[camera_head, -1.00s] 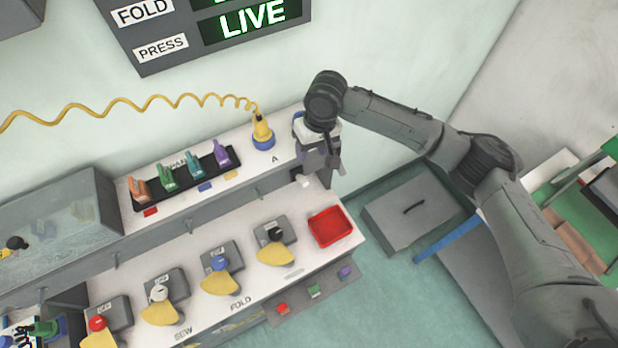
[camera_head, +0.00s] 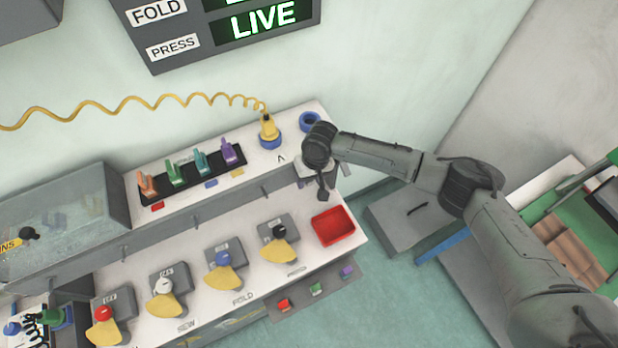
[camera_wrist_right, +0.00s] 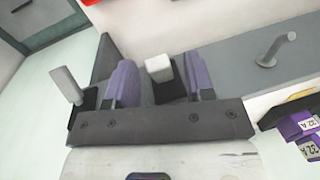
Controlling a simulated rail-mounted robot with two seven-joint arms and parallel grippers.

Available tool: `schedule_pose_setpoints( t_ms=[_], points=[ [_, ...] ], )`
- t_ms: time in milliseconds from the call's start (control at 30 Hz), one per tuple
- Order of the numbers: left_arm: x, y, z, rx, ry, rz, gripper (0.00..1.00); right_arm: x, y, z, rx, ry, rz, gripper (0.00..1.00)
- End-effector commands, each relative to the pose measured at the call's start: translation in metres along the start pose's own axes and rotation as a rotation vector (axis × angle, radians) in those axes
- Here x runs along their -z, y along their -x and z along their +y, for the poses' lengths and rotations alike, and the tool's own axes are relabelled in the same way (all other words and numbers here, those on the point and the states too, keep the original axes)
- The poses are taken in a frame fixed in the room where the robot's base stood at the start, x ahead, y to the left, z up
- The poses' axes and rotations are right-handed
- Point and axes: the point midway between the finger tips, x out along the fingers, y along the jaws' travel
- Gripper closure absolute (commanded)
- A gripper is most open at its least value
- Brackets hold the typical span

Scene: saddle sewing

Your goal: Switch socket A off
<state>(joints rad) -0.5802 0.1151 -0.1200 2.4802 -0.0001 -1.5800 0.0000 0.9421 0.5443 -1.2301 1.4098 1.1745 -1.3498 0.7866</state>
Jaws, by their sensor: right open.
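A yellow plug (camera_head: 268,127) stands in a blue socket (camera_head: 270,142) beside the letter A on the upper shelf. A second blue socket ring (camera_head: 310,121) sits to its right, empty. My right gripper (camera_head: 322,190) is at the shelf's right end, beyond the A label. In the right wrist view, its purple fingers (camera_wrist_right: 160,78) are open. A white block (camera_wrist_right: 158,67) on a dark base shows between them; I cannot tell whether they touch it. A grey lever on a black base (camera_wrist_right: 66,85) is left of the fingers. My left gripper is not in view.
A black rack (camera_head: 192,172) of coloured clips stands left on the shelf. A red tray (camera_head: 333,226) sits below the gripper, beside several knobs with yellow plates. A grey peg (camera_wrist_right: 278,48) sticks up at right in the wrist view. A coiled yellow cord (camera_head: 130,103) runs along the wall.

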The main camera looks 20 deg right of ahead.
Motion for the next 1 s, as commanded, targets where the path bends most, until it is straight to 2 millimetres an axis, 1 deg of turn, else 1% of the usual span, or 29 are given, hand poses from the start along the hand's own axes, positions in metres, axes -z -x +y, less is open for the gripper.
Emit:
schedule_pose_setpoints(
  t_ms=[200,467,900,967,1000],
  points=[
    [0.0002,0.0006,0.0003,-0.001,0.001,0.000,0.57,-0.0003,-0.0077,0.0004,-0.001,0.001,0.000,0.52],
    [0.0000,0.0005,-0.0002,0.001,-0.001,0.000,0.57,-0.0003,-0.0079,0.0003,-0.001,0.001,0.000,0.52],
    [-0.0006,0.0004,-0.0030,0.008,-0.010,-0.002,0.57,-0.0002,-0.0075,0.0002,0.000,0.001,0.000,0.95],
    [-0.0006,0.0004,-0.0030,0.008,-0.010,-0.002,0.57,-0.0001,-0.0075,0.0002,0.000,0.001,0.000,1.00],
    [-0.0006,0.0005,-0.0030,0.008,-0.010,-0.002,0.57,-0.0001,-0.0074,0.0002,0.000,0.001,0.001,1.00]
  ],
)
